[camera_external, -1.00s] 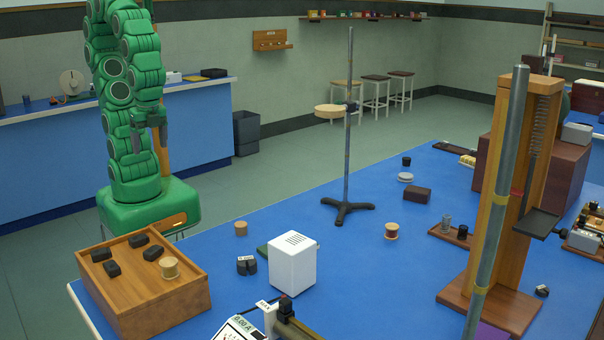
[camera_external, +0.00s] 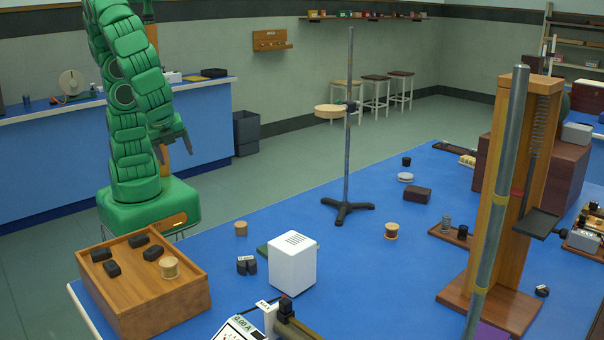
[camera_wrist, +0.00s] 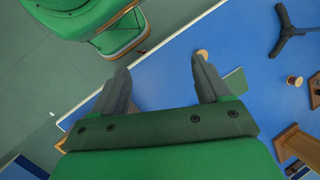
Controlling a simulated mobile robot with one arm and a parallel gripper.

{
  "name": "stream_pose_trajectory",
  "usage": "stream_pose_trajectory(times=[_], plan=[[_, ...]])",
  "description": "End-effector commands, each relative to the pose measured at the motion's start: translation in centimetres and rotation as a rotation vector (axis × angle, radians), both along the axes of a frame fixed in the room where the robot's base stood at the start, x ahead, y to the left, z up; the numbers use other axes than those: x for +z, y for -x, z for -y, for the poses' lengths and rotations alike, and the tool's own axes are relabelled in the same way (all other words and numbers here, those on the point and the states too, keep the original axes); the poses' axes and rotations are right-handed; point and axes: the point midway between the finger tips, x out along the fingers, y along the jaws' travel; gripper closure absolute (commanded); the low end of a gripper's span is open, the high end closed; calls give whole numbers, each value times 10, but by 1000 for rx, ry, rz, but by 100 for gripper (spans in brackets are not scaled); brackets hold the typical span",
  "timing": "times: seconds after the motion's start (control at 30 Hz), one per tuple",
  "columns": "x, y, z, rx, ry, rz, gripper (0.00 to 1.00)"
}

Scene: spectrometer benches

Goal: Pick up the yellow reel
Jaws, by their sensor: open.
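A pale yellow reel (camera_external: 169,268) stands in the wooden tray at the front left in the external view. A similar tan-yellow reel (camera_external: 241,228) stands on the blue bench behind the white box; it also shows in the wrist view (camera_wrist: 202,53), by the tip of the right finger. I cannot tell which of these two is meant. A third reel (camera_external: 391,231), wound reddish-brown, stands farther right. My gripper (camera_external: 175,149) is open and empty, raised left of the bench. In the wrist view its fingers (camera_wrist: 160,67) point over the bench edge, touching nothing visible.
The wooden tray (camera_external: 150,318) also holds several black blocks. A white box (camera_external: 292,262) and small black pieces (camera_external: 246,265) stand near the tan-yellow reel. A tall stand (camera_external: 348,130) rises mid-bench, and a wooden post (camera_external: 525,180) at right. The bench's middle is mostly clear.

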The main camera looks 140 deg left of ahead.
Motion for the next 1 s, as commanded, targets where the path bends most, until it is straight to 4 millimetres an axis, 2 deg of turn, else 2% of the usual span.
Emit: stream_pose_trajectory(times=[0.33,0.57,0.77,1.0], plan=[[-13,-62,9,-275,-166,-101,24],[-23,-104,28,-469,-275,-167,24],[-37,-137,53,-646,-373,-234,24],[-58,-174,95,-867,-488,-317,24]])
